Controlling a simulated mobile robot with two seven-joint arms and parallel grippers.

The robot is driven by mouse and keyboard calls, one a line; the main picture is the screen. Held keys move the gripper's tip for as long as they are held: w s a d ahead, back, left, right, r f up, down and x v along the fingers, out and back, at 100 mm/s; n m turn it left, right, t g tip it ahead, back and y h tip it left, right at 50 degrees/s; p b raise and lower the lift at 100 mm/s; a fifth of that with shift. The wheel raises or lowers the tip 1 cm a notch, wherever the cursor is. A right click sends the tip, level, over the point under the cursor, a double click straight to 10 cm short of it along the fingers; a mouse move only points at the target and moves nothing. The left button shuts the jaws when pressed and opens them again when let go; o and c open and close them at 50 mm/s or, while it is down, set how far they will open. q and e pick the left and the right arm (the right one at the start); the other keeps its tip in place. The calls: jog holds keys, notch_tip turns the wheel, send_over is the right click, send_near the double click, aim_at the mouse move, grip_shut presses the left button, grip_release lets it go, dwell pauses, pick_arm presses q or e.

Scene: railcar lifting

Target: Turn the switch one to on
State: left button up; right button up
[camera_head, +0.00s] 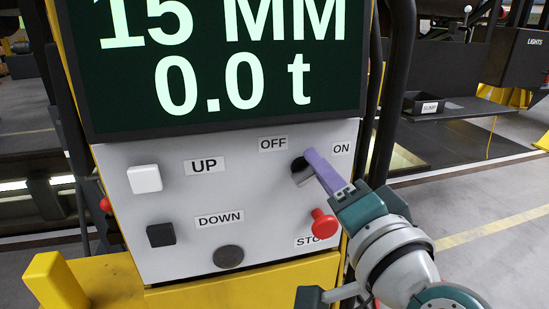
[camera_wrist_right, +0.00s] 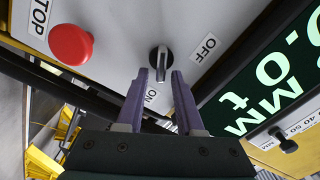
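The rotary switch (camera_head: 300,171) sits on the grey panel between the OFF label (camera_head: 273,144) and the ON label (camera_head: 341,149). In the head view it is partly hidden behind the purple fingers of my right gripper (camera_head: 314,163). In the right wrist view the switch (camera_wrist_right: 159,57) shows a dark round base and a grey handle. The fingers of my right gripper (camera_wrist_right: 161,76) are apart there, one on each side of the handle's end, with gaps visible. I cannot tell which label the handle points to. My left gripper is not in view.
A red STOP button (camera_head: 324,223) lies just below my right gripper. The white UP button (camera_head: 145,179) and black DOWN button (camera_head: 160,235) are at the panel's left. The display (camera_head: 215,60) stands above.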

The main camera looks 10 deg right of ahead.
jog(key=shift+o, duration=0.3)
jog(key=shift+s, duration=0.15)
jog(key=s+b, duration=0.1)
jog(key=s, duration=0.8)
jog(key=shift+s+d, duration=0.15)
jog(key=shift+s, duration=0.2)
